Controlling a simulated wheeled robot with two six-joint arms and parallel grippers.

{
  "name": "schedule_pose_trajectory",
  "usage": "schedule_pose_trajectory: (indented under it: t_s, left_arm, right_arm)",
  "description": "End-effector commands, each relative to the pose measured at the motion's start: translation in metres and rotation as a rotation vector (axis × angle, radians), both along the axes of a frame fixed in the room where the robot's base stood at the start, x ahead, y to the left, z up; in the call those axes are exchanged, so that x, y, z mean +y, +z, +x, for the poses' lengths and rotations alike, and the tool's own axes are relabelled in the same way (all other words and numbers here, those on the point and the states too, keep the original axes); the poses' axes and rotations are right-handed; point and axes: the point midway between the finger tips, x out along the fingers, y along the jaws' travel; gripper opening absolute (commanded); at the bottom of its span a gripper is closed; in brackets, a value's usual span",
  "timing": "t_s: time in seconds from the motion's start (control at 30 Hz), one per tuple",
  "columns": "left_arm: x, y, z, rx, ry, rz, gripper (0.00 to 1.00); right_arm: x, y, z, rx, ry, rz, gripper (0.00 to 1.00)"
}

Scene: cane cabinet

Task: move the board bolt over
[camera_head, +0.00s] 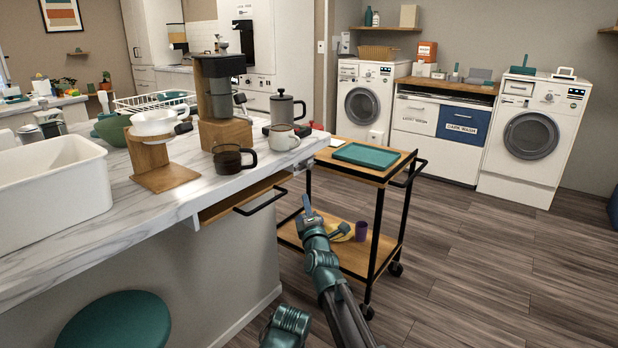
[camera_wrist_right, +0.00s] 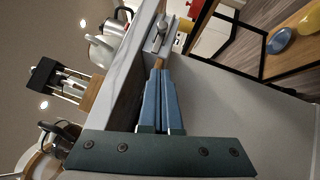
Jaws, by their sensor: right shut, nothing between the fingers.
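A wooden pull-out board (camera_head: 243,197) with a black bar handle (camera_head: 262,202) sits under the marble counter edge in the head view. In the right wrist view a small silver bolt (camera_wrist_right: 157,36) sits on a pale plate by the counter edge, beyond my fingertips. My right gripper (camera_head: 307,205) is to the right of the board, over the aisle in the picture. Its blue fingers (camera_wrist_right: 160,75) are shut and empty in the wrist view, pointing toward the bolt. My left gripper is not in view.
The counter (camera_head: 210,188) holds a glass carafe (camera_head: 233,158), a white mug (camera_head: 282,137) and a coffee maker. A black-framed cart (camera_head: 378,230) with a teal tray (camera_head: 366,155) stands behind my right arm. A teal stool (camera_head: 115,322) is front left.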

Motion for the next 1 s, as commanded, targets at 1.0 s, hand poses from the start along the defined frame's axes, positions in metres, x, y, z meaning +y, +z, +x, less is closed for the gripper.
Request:
schedule_pose_trajectory:
  t_s: [1.0]
  left_arm:
    - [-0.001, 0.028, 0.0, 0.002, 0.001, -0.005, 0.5]
  right_arm:
    - [-0.002, 0.028, 0.125, 0.002, 0.001, 0.0, 0.0]
